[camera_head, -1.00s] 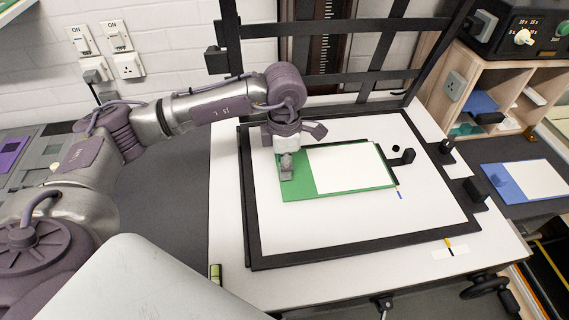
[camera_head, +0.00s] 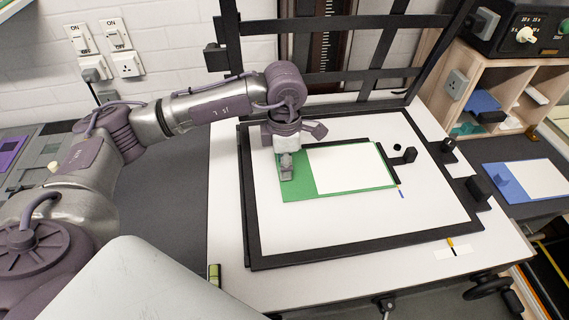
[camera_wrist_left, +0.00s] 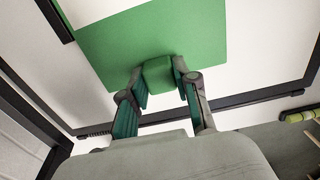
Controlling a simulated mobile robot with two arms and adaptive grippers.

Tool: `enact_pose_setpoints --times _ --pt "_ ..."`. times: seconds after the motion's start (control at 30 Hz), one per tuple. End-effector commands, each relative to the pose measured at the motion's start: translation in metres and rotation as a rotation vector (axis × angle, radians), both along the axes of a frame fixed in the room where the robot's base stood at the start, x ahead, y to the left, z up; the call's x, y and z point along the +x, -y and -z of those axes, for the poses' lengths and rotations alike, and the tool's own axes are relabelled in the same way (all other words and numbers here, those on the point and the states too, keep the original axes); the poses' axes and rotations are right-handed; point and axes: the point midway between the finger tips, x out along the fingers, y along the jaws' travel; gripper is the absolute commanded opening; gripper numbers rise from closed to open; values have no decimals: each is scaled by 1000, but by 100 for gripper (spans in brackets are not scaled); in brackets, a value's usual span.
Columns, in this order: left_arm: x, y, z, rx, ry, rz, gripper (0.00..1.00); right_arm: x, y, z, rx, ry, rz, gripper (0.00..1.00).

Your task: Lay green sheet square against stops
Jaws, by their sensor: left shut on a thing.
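The green sheet (camera_head: 300,188), with a large white panel (camera_head: 350,168) on it, lies flat on the white baseboard (camera_head: 330,225). Black stop strips run along its back edge (camera_head: 345,142) and right edge (camera_head: 386,160). The sheet is at or very close to both strips; I cannot tell if it touches them fully. My left gripper (camera_head: 287,170) is over the sheet's left end. In the left wrist view, its fingers (camera_wrist_left: 162,88) are shut on a small raised green tab (camera_wrist_left: 158,75) on the sheet (camera_wrist_left: 150,40). My right gripper is out of view.
A black frame (camera_head: 340,250) surrounds the baseboard. Black blocks (camera_head: 478,188) stand at its right side, and a black upright frame (camera_head: 330,77) rises behind. A blue sheet with a white panel (camera_head: 535,180) lies at the right. The baseboard's front part is clear.

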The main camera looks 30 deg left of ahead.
Motion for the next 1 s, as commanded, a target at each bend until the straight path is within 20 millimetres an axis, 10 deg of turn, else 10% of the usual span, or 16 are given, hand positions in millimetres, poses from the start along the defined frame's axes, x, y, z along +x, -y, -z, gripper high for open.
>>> enact_pose_setpoints --times 0.3,0.33,0.5,1.0 --pt "0 0 3 -1 1 0 0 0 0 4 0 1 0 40" --pt "0 0 3 -1 1 0 35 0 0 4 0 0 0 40" --pt "0 0 3 -1 1 0 59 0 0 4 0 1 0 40" --pt "0 0 3 0 0 0 59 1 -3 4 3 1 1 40"
